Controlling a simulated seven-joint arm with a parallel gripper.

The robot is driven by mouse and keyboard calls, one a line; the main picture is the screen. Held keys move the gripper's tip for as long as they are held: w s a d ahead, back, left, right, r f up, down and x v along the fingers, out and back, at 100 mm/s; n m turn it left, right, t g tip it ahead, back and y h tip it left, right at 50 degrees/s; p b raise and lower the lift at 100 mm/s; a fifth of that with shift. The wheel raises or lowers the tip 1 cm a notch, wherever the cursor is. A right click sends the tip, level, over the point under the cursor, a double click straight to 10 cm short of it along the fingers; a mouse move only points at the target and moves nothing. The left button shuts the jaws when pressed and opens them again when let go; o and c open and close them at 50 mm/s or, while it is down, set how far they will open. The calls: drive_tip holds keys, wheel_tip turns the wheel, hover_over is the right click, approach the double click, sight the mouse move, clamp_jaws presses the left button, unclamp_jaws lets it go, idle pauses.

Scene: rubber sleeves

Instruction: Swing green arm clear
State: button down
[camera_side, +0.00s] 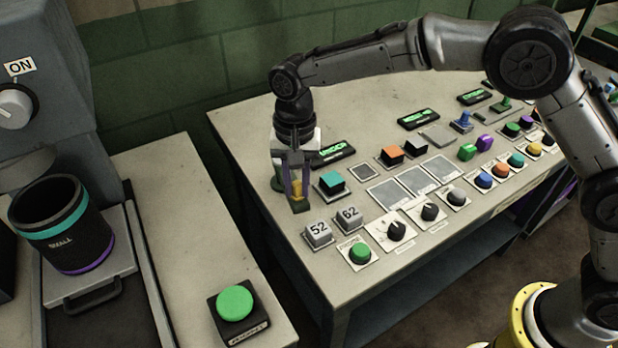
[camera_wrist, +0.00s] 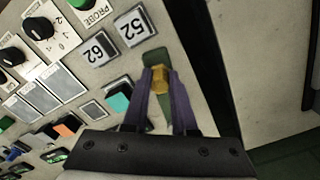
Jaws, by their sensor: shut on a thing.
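My gripper (camera_side: 297,193) points down at the near left corner area of the control table. In the wrist view its two purple fingers (camera_wrist: 160,88) are shut on a yellow-gold knob (camera_wrist: 161,80). The knob sits on the green arm (camera_wrist: 154,58), whose end shows past the fingertips. More green shows between the fingers. In the side view the arm's dark green end (camera_side: 299,207) shows just under the fingertips. A green part (camera_side: 278,184) also shows left of the fingers, partly hidden by my gripper. The arm's pivot cannot be made out.
Knobs and buttons line the front edge. The tabletop left of my gripper is bare. A separate bench holds a black cup (camera_side: 62,225) and green button (camera_side: 235,302).

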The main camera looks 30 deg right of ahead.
drive_tip(key=shift+w+a+r+m, duration=0.1)
drive_tip(key=shift+w+a+m, duration=0.05)
drive_tip(key=shift+a+m, duration=0.4)
drive_tip(key=shift+w+a+m, duration=0.15)
drive_tip(key=shift+a+m, duration=0.35)
drive_tip(key=shift+m, duration=0.05)
drive_tip(key=shift+a, duration=0.1)
drive_tip(key=c, duration=0.7)
unclamp_jaws()
wheel_tip(320, 180, up, 14)
drive_tip(key=shift+f, duration=0.15)
